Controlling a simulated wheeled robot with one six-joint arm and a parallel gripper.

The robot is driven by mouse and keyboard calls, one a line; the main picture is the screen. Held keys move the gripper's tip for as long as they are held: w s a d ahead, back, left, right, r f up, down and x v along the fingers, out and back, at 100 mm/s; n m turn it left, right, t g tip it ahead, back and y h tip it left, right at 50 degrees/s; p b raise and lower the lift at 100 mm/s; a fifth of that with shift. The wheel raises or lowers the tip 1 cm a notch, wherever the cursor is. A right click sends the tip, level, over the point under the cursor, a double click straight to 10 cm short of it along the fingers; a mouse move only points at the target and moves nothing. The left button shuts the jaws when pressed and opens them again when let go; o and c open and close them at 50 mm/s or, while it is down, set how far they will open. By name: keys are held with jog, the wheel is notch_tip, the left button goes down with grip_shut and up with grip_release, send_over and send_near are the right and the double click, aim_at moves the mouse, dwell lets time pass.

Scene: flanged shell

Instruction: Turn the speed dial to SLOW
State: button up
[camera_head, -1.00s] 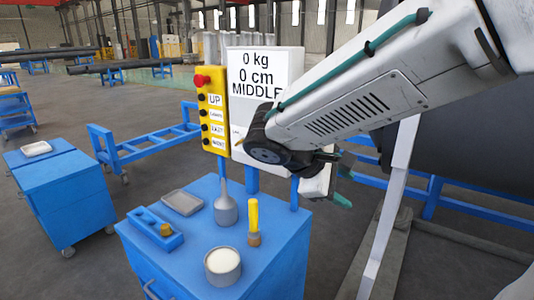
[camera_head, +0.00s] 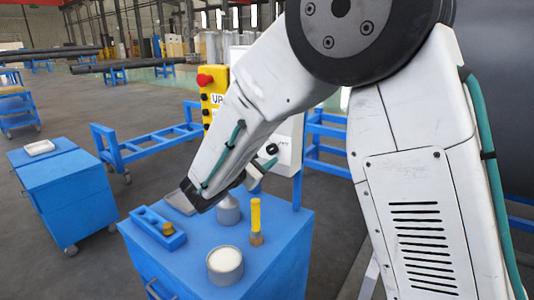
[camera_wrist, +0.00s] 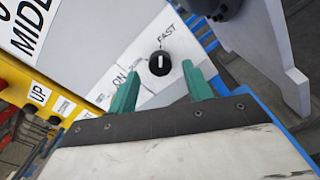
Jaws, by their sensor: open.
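The speed dial (camera_wrist: 159,63) is a round black knob with a white pointer mark on the white control panel (camera_wrist: 180,95). The word FAST is printed beside it, on its upper right. The dial also shows in the head view (camera_head: 272,149) as a small dark spot on the panel, just past my fingertips. My gripper (camera_wrist: 161,80) has its two teal fingers apart, with the dial seen between and just beyond their tips. Nothing is between the fingers. I cannot tell whether they touch the panel. I see no SLOW label; "ON" shows left of the dial.
A yellow button box (camera_head: 212,85) with a red stop button is attached at the panel's left. Below stands a blue cabinet (camera_head: 270,270) with a white-filled cup (camera_head: 225,265), a yellow-handled brush (camera_head: 256,222), a grey flask (camera_head: 228,212) and a blue holder (camera_head: 158,228).

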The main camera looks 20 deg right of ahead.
jog(key=shift+x, duration=1.1)
jog(key=c, duration=1)
jog(key=shift+n, duration=0.4)
jog(key=n, duration=0.3)
jog(key=shift+n, duration=0.4)
jog(key=n, duration=0.9)
jog(key=shift+n, duration=2)
